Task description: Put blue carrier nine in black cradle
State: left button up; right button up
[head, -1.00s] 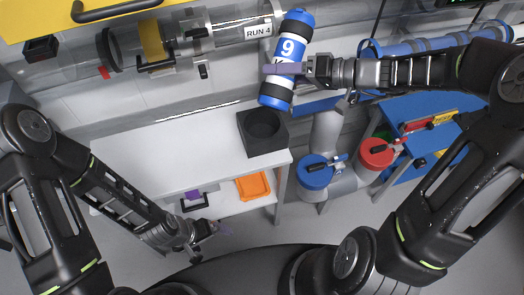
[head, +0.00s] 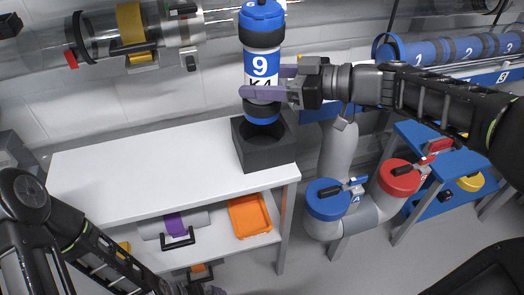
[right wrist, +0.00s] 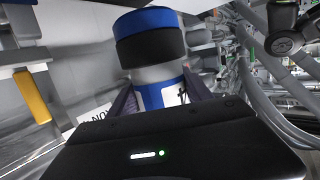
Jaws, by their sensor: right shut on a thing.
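The blue carrier nine (head: 262,62) is a white and blue cylinder with black bands and a "9" on its side. It is upright in the head view, its lower end over or in the mouth of the black cradle (head: 266,155); I cannot tell how deep. My right gripper (head: 268,90) is shut on the carrier's lower half, its purple fingers around it. In the right wrist view the carrier (right wrist: 150,45) stands between the fingers, its blue and black end up. My left gripper (head: 205,290) is at the bottom edge, mostly cut off.
The cradle stands at the right end of a white table (head: 130,170), whose top is otherwise clear. An orange tray (head: 250,215) is on the shelf below. Blue (head: 327,200) and red (head: 399,178) valves stand right of the table. A clear tube (head: 100,35) runs behind.

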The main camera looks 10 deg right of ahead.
jog(key=shift+f+b, duration=0.65)
jog(key=shift+f, duration=1.85)
jog(key=shift+f+b, duration=0.7)
jog(key=shift+f, duration=1.85)
jog(key=shift+f+b, duration=0.15)
jog(key=shift+b, duration=0.2)
jog(key=o, duration=1.4)
jog(key=shift+c, duration=0.2)
